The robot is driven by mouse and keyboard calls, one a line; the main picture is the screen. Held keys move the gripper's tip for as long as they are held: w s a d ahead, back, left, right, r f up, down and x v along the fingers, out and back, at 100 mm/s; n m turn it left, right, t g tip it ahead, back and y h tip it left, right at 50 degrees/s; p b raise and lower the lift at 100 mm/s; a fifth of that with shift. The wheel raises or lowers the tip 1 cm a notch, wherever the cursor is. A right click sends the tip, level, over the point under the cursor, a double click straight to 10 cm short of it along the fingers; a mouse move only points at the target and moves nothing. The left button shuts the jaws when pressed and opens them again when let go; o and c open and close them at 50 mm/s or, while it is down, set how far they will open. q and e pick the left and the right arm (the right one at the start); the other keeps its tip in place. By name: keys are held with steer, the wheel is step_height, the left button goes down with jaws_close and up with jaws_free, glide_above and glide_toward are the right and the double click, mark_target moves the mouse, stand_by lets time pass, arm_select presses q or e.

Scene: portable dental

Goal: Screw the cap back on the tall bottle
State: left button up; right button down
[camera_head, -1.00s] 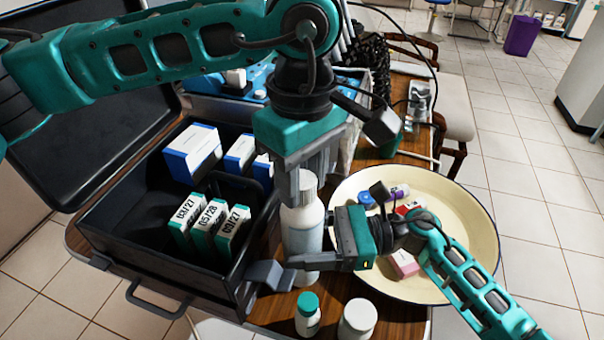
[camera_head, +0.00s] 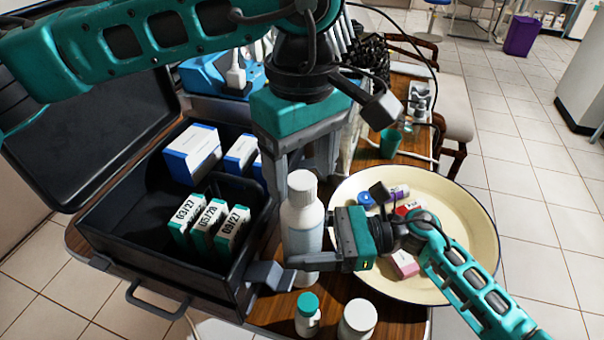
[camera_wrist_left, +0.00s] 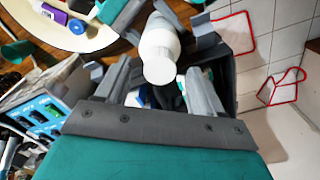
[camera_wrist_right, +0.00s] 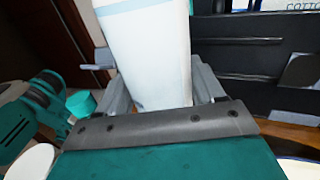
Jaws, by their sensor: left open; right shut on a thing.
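The tall white bottle (camera_head: 303,238) stands upright with its white cap (camera_head: 302,183) seated on its top. How tightly the cap is screwed on cannot be told. My right gripper (camera_head: 300,264) is shut around the lower part of the bottle body, which fills the right wrist view (camera_wrist_right: 150,55). My left gripper (camera_head: 300,165) is open and empty, just above and behind the cap. In the left wrist view, the cap (camera_wrist_left: 158,62) lies ahead of the spread fingers, apart from them.
A small teal-capped bottle (camera_head: 308,314) and a white-lidded jar (camera_head: 357,319) stand in front. A cream basin (camera_head: 462,225) holding small boxes is on the right. An open black case (camera_head: 150,262) with boxes stands close on the left.

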arm_select(q)
step_height(320, 180, up, 10)
stand_by(0.3)
arm_select(e)
steer(key=shift+c, duration=0.3)
jaws_free()
steer(key=shift+d, duration=0.1)
steer(key=d, duration=0.4)
steer(key=d+b, duration=0.1)
steer(key=d, duration=0.3)
steer(key=w+d, duration=0.1)
steer(key=d, duration=0.3)
steer(key=shift+d+b, duration=0.15)
steer(key=shift+b, duration=0.2)
steer(key=shift+d, duration=0.2)
arm_select(q)
steer(key=shift+f, duration=0.85)
arm_select(e)
steer(key=shift+w, duration=0.1)
